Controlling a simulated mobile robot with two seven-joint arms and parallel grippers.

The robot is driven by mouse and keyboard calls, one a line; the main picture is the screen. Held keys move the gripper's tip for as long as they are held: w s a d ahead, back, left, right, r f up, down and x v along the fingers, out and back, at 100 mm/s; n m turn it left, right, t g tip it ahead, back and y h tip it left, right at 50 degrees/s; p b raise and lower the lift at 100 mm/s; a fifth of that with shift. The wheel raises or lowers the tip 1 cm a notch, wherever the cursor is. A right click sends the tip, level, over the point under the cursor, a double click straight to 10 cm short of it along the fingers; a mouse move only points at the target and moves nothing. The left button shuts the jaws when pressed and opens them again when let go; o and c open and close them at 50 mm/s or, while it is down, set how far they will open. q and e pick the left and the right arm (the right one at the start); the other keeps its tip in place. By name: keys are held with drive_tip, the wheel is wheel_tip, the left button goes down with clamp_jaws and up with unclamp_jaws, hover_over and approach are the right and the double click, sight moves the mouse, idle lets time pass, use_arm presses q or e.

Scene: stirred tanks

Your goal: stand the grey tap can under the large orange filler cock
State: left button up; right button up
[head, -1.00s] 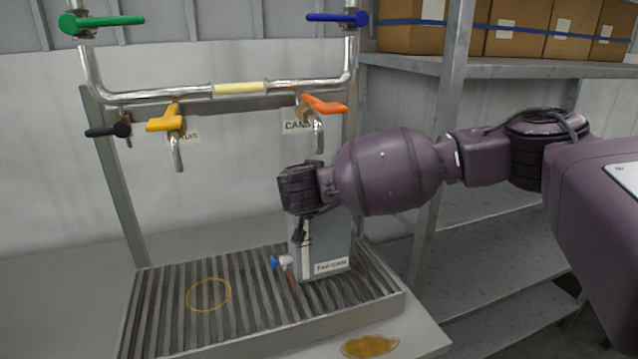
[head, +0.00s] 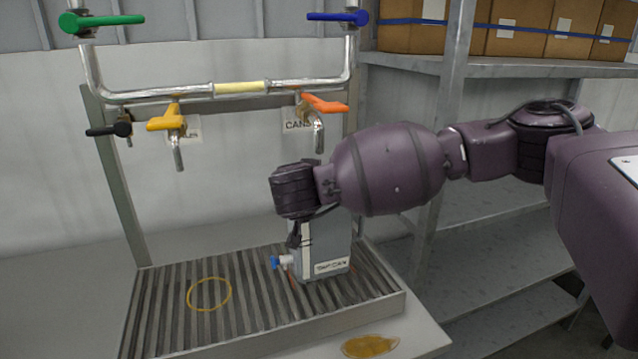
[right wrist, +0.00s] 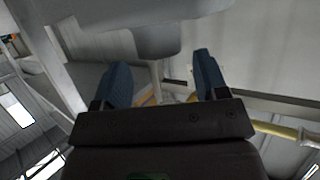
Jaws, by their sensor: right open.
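The grey tap can (head: 334,250) stands upright on the slatted drip tray (head: 170,320), below the large orange filler cock (head: 323,104). Its label faces front and its small blue-handled tap (head: 279,262) points left. Bits of an orange mark show at its base. My right gripper (head: 300,240) is at the can's upper left side, and the wrist hides part of the can's top. In the right wrist view its two blue fingers (right wrist: 163,78) are apart. I cannot tell whether they touch the can. My left gripper is out of view.
A yellow cock (head: 165,121) hangs left of the orange one, over a yellow ring (head: 209,294) on the tray. Green (head: 100,21) and blue (head: 337,17) valve handles sit above. A brown puddle-like patch (head: 370,346) lies in front. Metal shelves with boxes (head: 520,27) stand right.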

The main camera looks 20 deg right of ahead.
drive_tip(key=v, duration=0.8)
